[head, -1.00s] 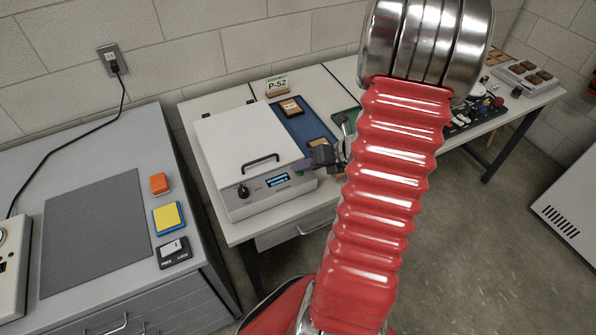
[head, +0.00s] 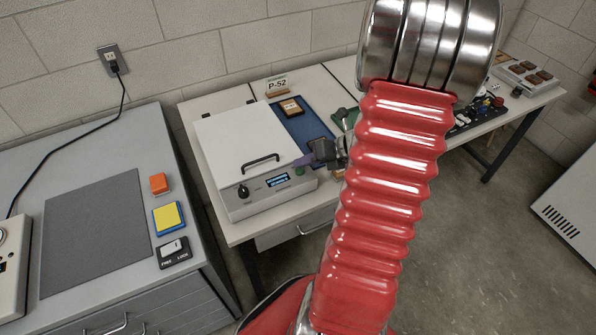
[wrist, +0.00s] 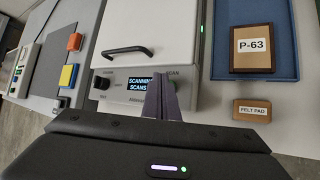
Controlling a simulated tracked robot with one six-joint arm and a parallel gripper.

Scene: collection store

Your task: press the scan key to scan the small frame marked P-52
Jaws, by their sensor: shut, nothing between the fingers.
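The scanner (head: 245,150) is a pale box with its white lid down and a dark handle on it. Its display (wrist: 139,84) reads "SCANNING" above a "SCANS" line whose end is cut off by my fingers. My gripper (head: 298,163) is shut and empty, its fingertips just above the green scan key (head: 300,172). In the wrist view the fingers (wrist: 160,80) hide the key below its "SCAN" label. A card marked P-52 (head: 277,84) stands behind the scanner. No frame marked P-52 is visible; the inside of the scanner is hidden.
A brown frame marked P-63 (wrist: 252,48) lies on a blue tray (wrist: 285,70) right of the scanner. A grey cabinet (head: 130,125) at left bears orange and yellow blocks and a FREE/LOCK switch (head: 173,252).

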